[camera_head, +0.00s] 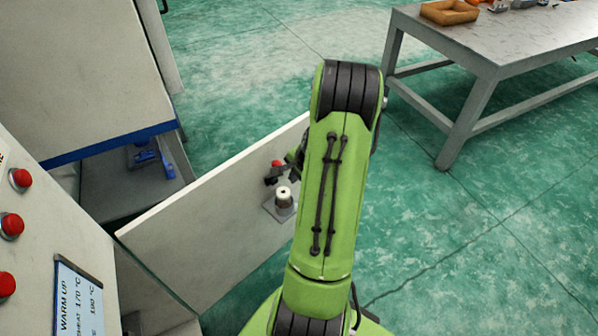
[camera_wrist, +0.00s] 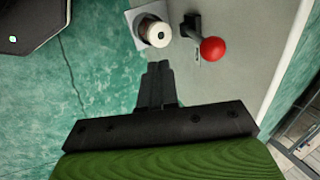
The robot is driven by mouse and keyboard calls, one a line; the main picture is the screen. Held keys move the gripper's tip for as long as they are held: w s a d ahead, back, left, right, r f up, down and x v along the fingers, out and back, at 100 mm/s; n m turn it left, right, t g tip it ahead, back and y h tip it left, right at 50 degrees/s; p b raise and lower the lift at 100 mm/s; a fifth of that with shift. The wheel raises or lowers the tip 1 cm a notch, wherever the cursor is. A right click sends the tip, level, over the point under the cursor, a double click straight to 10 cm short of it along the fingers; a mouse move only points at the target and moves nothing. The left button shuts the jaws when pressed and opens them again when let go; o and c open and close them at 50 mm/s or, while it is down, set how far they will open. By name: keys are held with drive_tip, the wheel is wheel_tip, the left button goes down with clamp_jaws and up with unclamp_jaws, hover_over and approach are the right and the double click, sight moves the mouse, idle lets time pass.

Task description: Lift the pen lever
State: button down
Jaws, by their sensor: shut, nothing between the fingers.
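The lever, taken to be the pen lever, has a red ball knob (camera_wrist: 212,48) on a dark arm. It is mounted on a pale panel (camera_wrist: 250,70) beside a white-and-dark round fitting (camera_wrist: 154,32). In the head view, the red knob (camera_head: 277,163) shows on the inner face of the pale panel (camera_head: 215,225), with the round fitting (camera_head: 284,198) below it. My gripper (camera_wrist: 158,66) is shut and empty. In the wrist view its fingertips sit below the fitting and left of the knob, with a gap in the picture. My arm hides most of the gripper in the head view.
A cabinet with red buttons (camera_head: 12,225) and a display (camera_head: 78,298) stands at the left. A blue-edged machine (camera_head: 90,75) stands behind it. A grey table (camera_head: 500,45) with an orange tray (camera_head: 449,12) is at the upper right. Green floor (camera_head: 480,235) is open at the right.

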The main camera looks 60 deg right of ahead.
drive_tip(key=w, duration=0.2)
drive_tip(key=w+d, duration=0.1)
drive_tip(key=w, duration=0.1)
drive_tip(key=shift+d+f, duration=0.1)
drive_tip(key=shift+f, duration=0.05)
drive_tip(key=shift+w, duration=0.1)
